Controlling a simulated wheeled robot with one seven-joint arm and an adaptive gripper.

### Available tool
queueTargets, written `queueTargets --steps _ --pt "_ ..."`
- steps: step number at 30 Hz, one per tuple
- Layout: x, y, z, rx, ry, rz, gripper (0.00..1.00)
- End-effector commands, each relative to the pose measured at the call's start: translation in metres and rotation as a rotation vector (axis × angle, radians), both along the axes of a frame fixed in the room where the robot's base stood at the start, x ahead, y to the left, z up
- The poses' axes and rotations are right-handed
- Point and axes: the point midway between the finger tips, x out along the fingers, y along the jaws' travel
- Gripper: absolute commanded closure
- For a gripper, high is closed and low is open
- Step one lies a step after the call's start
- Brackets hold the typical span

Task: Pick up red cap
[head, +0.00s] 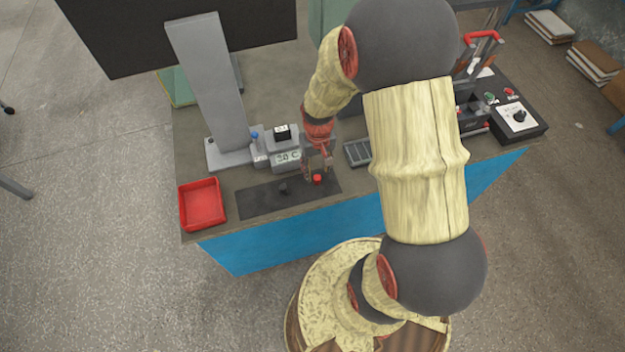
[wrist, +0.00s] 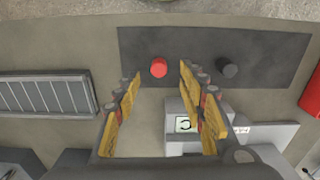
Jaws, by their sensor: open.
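The red cap (head: 317,179) is a small round piece on a dark mat (head: 250,204) near the table's front edge. In the wrist view the red cap (wrist: 158,68) lies on the mat (wrist: 190,48), just beyond my fingertips and between their lines. My gripper (head: 318,168) is close to the cap in the head view. In the wrist view my gripper (wrist: 158,80) is open, its two fingers well apart, with nothing between them. The height of the fingers over the mat is hard to tell.
A dark cap (head: 283,188) sits on the same mat, left of the red one. A red tray (head: 202,205) is at the table's left front. A grey device with a display (head: 286,158) and a tall column (head: 210,85) stand behind. A slotted tray (wrist: 47,94) lies to one side.

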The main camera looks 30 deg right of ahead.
Motion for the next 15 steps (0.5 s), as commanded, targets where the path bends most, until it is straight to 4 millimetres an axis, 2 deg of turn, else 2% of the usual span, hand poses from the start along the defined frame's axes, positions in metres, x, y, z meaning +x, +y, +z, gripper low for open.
queueTargets --steps 5,15 --pt "0.001 0.0 -0.015 0.0 0.001 0.0 0.59" --pt "0.002 -0.001 -0.059 0.0 0.002 0.0 0.59"
